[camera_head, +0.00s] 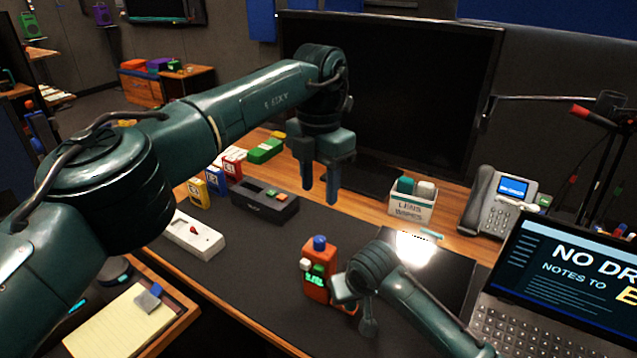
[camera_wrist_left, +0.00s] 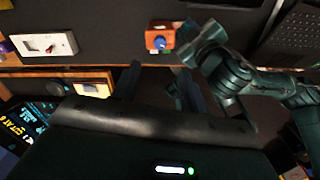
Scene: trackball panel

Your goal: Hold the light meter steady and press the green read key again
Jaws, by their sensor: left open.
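The light meter (camera_head: 317,285) is an orange box with a blue dome on top, standing upright on the dark mat. On its face are a white button, the green key (camera_head: 319,269) and a lit green display. In the left wrist view the meter (camera_wrist_left: 157,33) shows near the top. My left gripper (camera_head: 320,192) is open and empty, above and behind the meter, clear of it. My right gripper (camera_head: 357,308) is right beside the meter, at its right side. Its fingers partly overlap the meter's edge, and I cannot tell whether they grip it.
A black box with coloured buttons (camera_head: 262,206) and a white switch box (camera_head: 190,236) stand left of the meter. A lens wipes box (camera_head: 412,207), a phone (camera_head: 497,200) and a laptop (camera_head: 560,270) are to the right. The mat in front of the white box is clear.

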